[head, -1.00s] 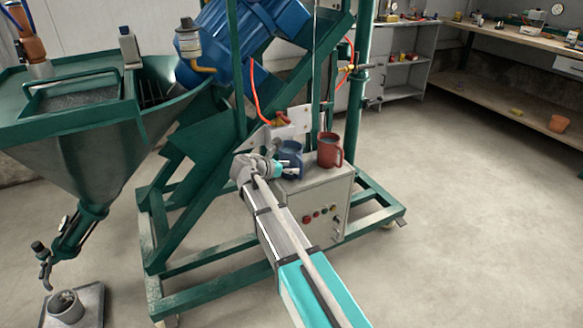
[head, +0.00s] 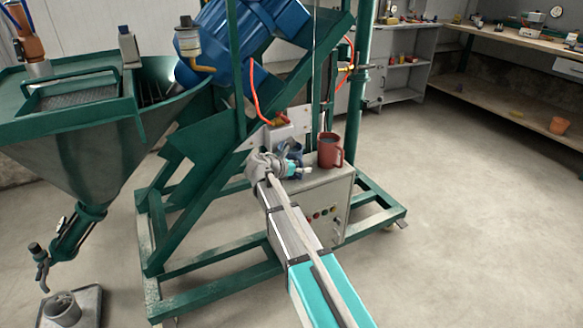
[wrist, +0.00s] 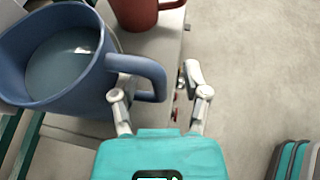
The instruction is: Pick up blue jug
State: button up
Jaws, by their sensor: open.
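The blue jug (wrist: 92,82) fills the upper left of the wrist view, with liquid inside and its handle (wrist: 150,75) pointing right. My gripper (wrist: 158,85) is open, with the jug's handle in the gap between its two fingers; the left finger overlaps the handle's lower part in the picture. I cannot tell whether a finger touches it. In the head view the blue jug (head: 295,150) stands on the grey control box, mostly hidden behind my wrist, and my gripper (head: 303,172) is beside it.
A red jug (head: 330,150) stands right of the blue jug on the grey control box (head: 325,200); it also shows in the wrist view (wrist: 140,12). A green machine frame (head: 190,190) rises behind and left. The floor at right is clear.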

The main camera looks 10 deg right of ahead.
dwell(0.5)
grip_shut()
